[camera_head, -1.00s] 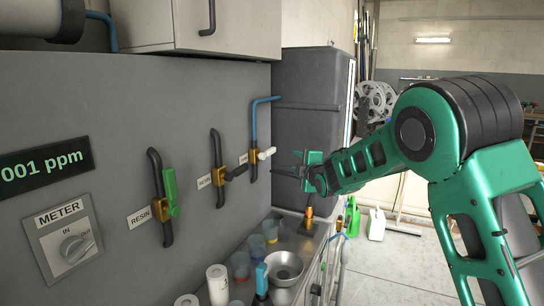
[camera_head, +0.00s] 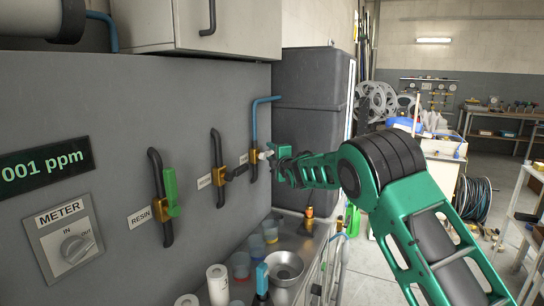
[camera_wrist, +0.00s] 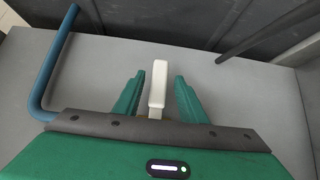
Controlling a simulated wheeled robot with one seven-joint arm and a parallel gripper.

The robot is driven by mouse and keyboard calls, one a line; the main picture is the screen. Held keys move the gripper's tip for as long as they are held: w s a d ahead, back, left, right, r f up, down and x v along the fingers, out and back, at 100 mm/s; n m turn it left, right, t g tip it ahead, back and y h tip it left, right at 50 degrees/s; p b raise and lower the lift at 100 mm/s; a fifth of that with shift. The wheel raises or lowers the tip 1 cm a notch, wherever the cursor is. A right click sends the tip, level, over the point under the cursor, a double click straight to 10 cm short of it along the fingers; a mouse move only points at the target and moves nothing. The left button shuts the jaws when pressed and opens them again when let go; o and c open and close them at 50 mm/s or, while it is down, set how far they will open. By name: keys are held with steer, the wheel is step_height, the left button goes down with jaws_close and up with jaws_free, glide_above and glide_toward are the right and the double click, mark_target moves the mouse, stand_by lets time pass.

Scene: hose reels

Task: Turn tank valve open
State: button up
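The tank valve has a white lever handle (camera_wrist: 158,85) on a brass body (camera_head: 253,157), set in the blue pipe (camera_head: 254,122) on the grey wall panel beside the dark tank (camera_head: 308,115). My gripper (camera_wrist: 157,97) is open, with one green finger on each side of the white handle. Gaps show between the handle and both fingers in the wrist view. In the head view my gripper (camera_head: 273,160) is at the handle and partly hides it.
A valve with a dark handle (camera_head: 237,171) and one with a green handle (camera_head: 171,192) sit on the same panel to the left.

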steer(key=shift+w+a, duration=0.2)
steer(key=shift+w, duration=0.35)
steer(key=shift+c, duration=0.7)
